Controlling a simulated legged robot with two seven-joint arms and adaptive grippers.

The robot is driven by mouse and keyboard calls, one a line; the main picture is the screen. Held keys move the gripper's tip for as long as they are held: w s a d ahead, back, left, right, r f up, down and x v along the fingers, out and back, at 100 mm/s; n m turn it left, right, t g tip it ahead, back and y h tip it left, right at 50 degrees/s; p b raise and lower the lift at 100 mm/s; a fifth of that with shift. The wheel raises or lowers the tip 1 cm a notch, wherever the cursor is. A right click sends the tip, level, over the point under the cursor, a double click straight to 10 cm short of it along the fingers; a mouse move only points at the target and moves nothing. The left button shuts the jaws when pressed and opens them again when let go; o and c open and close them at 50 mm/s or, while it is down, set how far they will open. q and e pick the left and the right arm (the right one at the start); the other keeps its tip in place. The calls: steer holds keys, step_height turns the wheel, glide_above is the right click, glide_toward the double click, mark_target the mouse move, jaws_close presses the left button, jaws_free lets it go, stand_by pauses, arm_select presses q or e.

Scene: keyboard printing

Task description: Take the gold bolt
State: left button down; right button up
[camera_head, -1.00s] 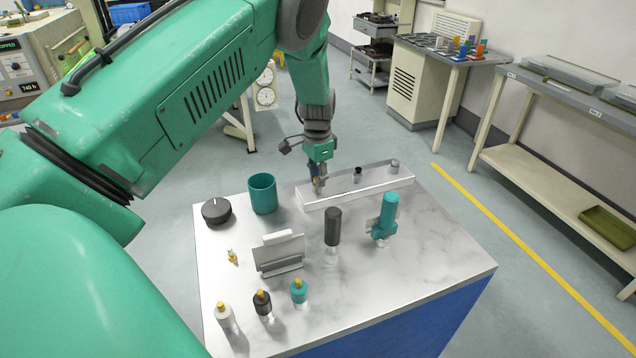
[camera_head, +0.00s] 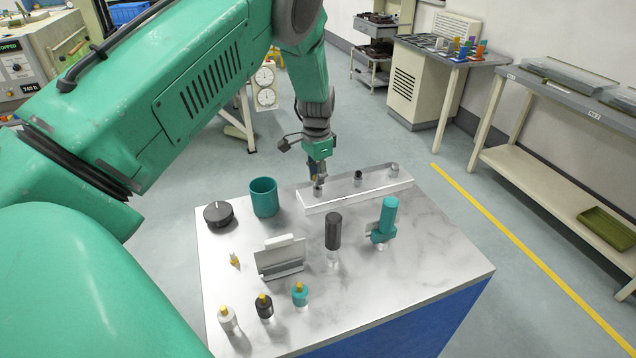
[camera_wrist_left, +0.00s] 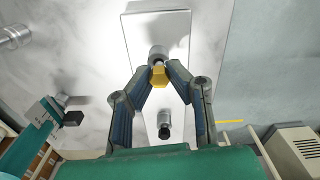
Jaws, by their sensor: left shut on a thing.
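The gold bolt's hexagonal yellow head (camera_wrist_left: 159,77) shows between the fingertips in the left wrist view. My left gripper (camera_wrist_left: 163,72) is shut on it, one finger on each side. A round metal post (camera_wrist_left: 157,53) shows just beyond the bolt; whether the two touch I cannot tell. In the head view my left gripper (camera_head: 318,172) points down over the left end of the white block (camera_head: 350,197) at the table's back edge. The bolt itself is too small to make out there. My right gripper is not in view.
Other pieces stand along the block, one black-topped (camera_head: 358,178). On the marble table (camera_head: 420,270) are a teal cup (camera_head: 264,197), a black knob (camera_head: 217,214), a metal holder (camera_head: 280,258), a black-topped tool (camera_head: 333,232), a teal tool (camera_head: 384,222) and small bottles (camera_head: 265,306).

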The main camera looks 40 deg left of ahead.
arm_select(q)
steer(key=shift+r+p, duration=0.3)
steer(key=shift+r, duration=0.15)
steer(key=shift+d, duration=0.1)
steer(key=shift+r+p, duration=1.6)
steer(key=shift+r, duration=0.5)
steer(key=shift+w+f, duration=0.1)
steer(key=shift+f, duration=0.1)
